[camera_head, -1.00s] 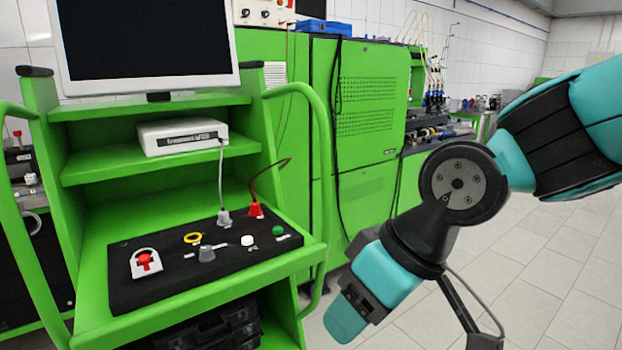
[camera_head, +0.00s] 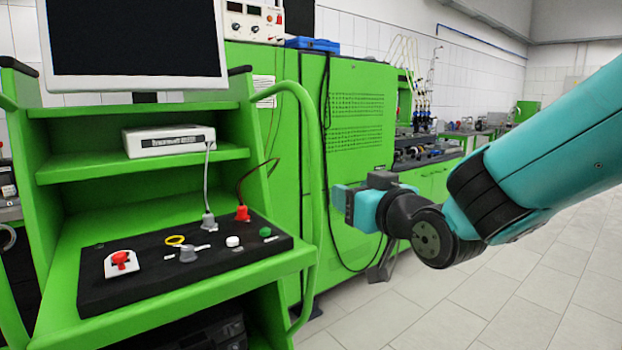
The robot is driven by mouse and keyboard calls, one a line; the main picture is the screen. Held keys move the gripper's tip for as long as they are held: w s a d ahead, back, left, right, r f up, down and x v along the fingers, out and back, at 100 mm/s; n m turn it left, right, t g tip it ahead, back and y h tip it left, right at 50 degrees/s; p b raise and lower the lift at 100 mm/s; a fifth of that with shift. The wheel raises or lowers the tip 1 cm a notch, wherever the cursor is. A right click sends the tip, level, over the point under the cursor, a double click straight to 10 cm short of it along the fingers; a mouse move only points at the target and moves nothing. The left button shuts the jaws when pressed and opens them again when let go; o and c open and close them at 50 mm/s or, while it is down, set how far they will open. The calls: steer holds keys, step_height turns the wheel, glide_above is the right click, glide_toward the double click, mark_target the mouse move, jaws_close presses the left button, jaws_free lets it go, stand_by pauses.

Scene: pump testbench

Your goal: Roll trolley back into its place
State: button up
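The green trolley (camera_head: 195,107) stands upright at the left of the head view. It carries a monitor, a white box on a shelf and a black control panel. Its right tubular handle (camera_head: 322,150) curves down along its right side. My gripper (camera_head: 343,203) is beside this handle, just to the right of it in the picture, with its teal end pointing left. I cannot tell if it touches the handle, and its finger gap does not show clearly. The trolley's wheels are out of view.
A large green test bench (camera_head: 360,115) stands behind the trolley, with a hanging black cable (camera_head: 328,180) on its side. Further benches with fittings stand at the back right. The tiled floor (camera_head: 480,290) at the right is clear.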

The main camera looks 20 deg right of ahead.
mark_target(311, 170)
steer(key=w+p, duration=0.1)
steer(key=p, duration=0.2)
steer(key=w+p, duration=0.1)
steer(key=p, duration=0.2)
steer(key=shift+w+a+r, duration=0.15)
steer(key=shift+a+r, duration=0.05)
steer(key=shift+r, duration=0.1)
steer(key=p, duration=0.2)
steer(key=shift+w+d+p, duration=0.2)
steer(key=shift+w+p, duration=0.15)
steer(key=w+p, duration=0.6)
steer(key=w+a+p, duration=0.1)
steer(key=w+p, duration=0.2)
steer(key=shift+w, duration=0.15)
steer(key=w+p, duration=0.1)
steer(key=p, duration=0.1)
steer(key=w+p, duration=0.1)
steer(key=p, duration=0.1)
steer(key=w+p, duration=0.2)
steer(key=shift+w+a+p, duration=0.1)
steer(key=shift+a+p, duration=0.2)
steer(key=shift+p, duration=0.1)
steer(key=shift+w+f+p, duration=0.1)
steer(key=shift+w+p, duration=0.3)
steer(key=shift+p, duration=0.25)
